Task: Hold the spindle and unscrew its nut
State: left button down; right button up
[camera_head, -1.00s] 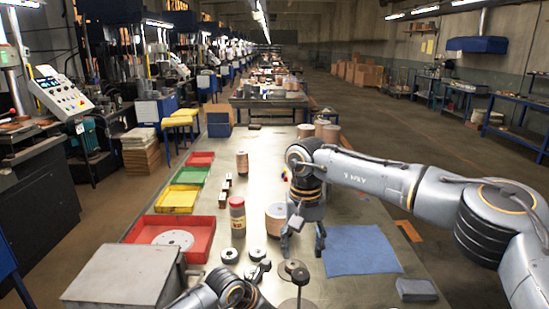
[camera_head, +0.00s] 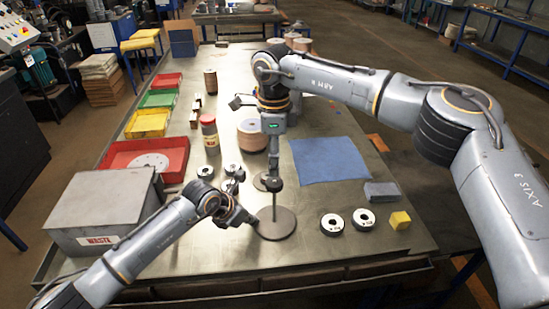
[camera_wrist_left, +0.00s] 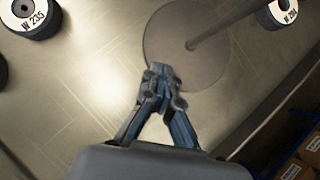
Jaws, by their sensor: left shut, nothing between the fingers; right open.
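The spindle is a thin upright rod (camera_head: 274,203) on a round grey base plate (camera_head: 278,226), with a dark nut (camera_head: 275,184) at its top. My left gripper (camera_head: 251,221) is shut and empty, low beside the rod at the base's left side. In the left wrist view its fingertips (camera_wrist_left: 160,72) meet at the base plate's (camera_wrist_left: 185,60) edge, apart from the rod (camera_wrist_left: 212,30). My right gripper (camera_head: 273,179) points down just above the nut and is open. Its fingers are seen edge-on, so contact with the nut cannot be told.
Behind are a blue cloth (camera_head: 328,160) and a grey block (camera_head: 382,192). A grey waste box (camera_head: 105,205) and a red tray (camera_head: 172,150) stand at left.

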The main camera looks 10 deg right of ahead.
aim_at(275, 181)
jog(key=m, duration=0.4)
jog(key=shift+f+m, duration=0.1)
jog(key=shift+m, duration=0.2)
jog(key=m, duration=0.4)
jog(key=shift+m, duration=0.3)
jog(key=m, duration=0.4)
jog(key=shift+f, duration=0.1)
jog(key=m, duration=0.4)
jog(key=shift+m, duration=0.3)
jog(key=m, duration=0.4)
jog(key=shift+m, duration=0.3)
jog(key=m, duration=0.4)
jog(key=shift+f+m, duration=0.1)
jog(key=shift+m, duration=0.2)
jog(key=m, duration=0.6)
jog(key=shift+m, duration=0.4)
jog(key=shift+f+m, duration=0.25)
jog(key=shift+m, duration=0.05)
jog(key=shift+f, duration=4.3)
